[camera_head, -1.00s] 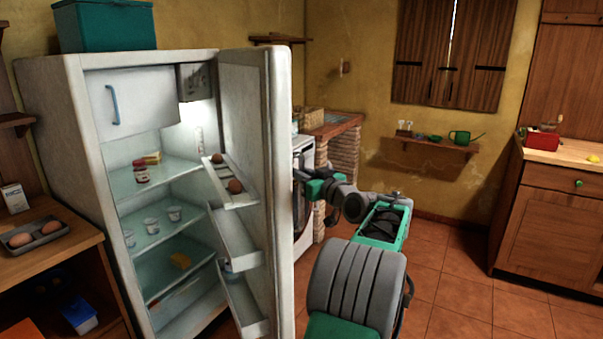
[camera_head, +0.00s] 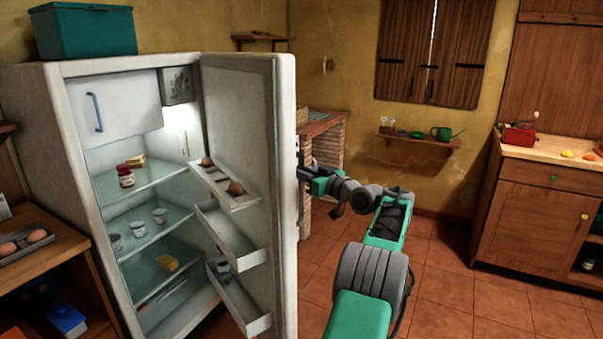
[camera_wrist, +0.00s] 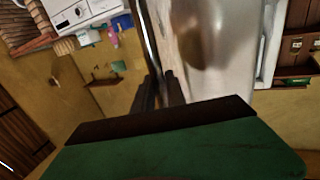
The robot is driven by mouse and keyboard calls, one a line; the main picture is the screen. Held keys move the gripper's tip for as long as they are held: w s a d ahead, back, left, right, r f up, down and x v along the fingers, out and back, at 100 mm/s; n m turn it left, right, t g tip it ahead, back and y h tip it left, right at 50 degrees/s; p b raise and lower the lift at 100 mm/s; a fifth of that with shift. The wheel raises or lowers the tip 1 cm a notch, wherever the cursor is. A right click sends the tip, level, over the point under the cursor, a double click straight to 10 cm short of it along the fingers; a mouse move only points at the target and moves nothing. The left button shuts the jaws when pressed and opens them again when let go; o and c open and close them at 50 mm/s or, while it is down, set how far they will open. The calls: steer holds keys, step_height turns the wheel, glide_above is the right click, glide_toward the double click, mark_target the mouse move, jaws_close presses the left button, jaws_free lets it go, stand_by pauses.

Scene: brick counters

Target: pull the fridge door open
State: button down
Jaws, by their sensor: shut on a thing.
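The white fridge (camera_head: 75,155) stands at the left in the head view with its door (camera_head: 250,100) swung open, hinged on the right of the cabinet. The door's inner shelves and the fridge's lit inside are in plain view. My gripper (camera_head: 304,172) is on the door's outer side, partly hidden behind the door edge. In the wrist view my gripper's dark fingers (camera_wrist: 158,90) are shut on the thin metal door handle (camera_wrist: 148,45), beside the pale outer face of the door. The grip itself is hidden in the head view.
Eggs (camera_head: 236,187) sit on the door's top shelf, and jars and cups stand inside. A low wooden shelf unit (camera_head: 45,255) is at the left, a wooden counter (camera_head: 530,205) at the right. The tiled floor (camera_head: 450,290) between is clear.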

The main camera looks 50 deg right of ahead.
steer(key=c, duration=1.4)
jaws_free()
steer(key=shift+o, duration=0.2)
steer(key=s+a, duration=0.1)
steer(key=s, duration=0.6)
steer(key=shift+s+b, duration=0.4)
